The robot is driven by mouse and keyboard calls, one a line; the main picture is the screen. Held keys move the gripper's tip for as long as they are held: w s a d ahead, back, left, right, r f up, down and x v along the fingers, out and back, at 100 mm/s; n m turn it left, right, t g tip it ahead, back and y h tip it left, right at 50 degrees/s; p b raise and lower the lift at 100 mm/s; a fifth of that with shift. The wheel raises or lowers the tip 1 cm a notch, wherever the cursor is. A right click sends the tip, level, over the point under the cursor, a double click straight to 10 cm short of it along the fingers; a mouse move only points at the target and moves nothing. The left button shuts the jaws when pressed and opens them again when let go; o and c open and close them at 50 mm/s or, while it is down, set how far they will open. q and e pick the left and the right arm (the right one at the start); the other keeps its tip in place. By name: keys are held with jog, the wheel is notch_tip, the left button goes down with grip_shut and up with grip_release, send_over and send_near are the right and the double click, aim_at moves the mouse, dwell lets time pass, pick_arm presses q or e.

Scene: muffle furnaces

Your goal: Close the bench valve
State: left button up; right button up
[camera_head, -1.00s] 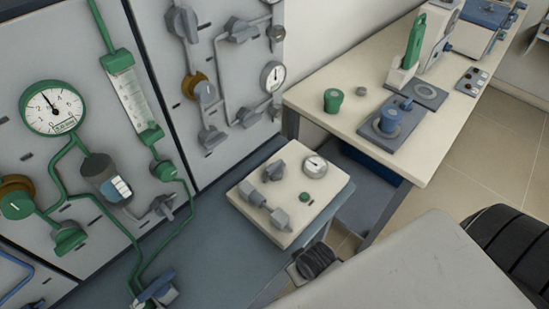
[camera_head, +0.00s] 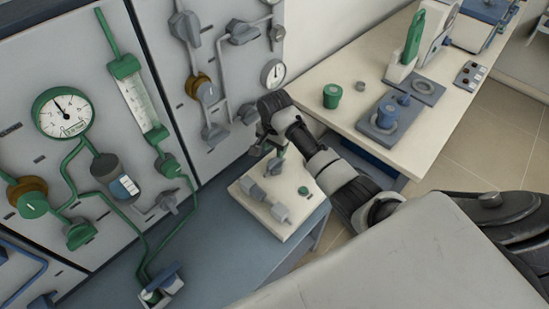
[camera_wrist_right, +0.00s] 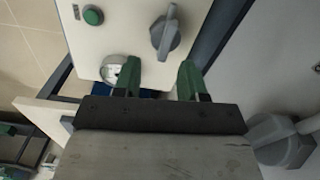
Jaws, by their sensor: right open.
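The bench valve, a grey knob with a raised handle, shows in the right wrist view (camera_wrist_right: 166,32) on a cream box (camera_wrist_right: 128,38). My right gripper (camera_head: 276,150) is over the back of the box, beside the valve. In the right wrist view its green fingers (camera_wrist_right: 160,80) are apart, with nothing between them. The handle lies beyond the fingertips, and I see no contact. My left gripper is not in view.
The box also carries a gauge (camera_wrist_right: 113,68), a green button (camera_wrist_right: 93,15) and grey fittings (camera_head: 268,203). A wall panel with green piping and a gauge (camera_head: 63,112) stands at left. A cream table (camera_head: 350,95) holding lab items is behind my right arm.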

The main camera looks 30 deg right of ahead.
aim_at(275, 160)
jog(key=shift+m, duration=0.8)
jog(key=f, duration=0.3)
jog(key=w+f, duration=0.1)
jog(key=f, duration=0.2)
jog(key=w+d+f+b, duration=0.1)
jog(key=f, duration=0.2)
grip_shut()
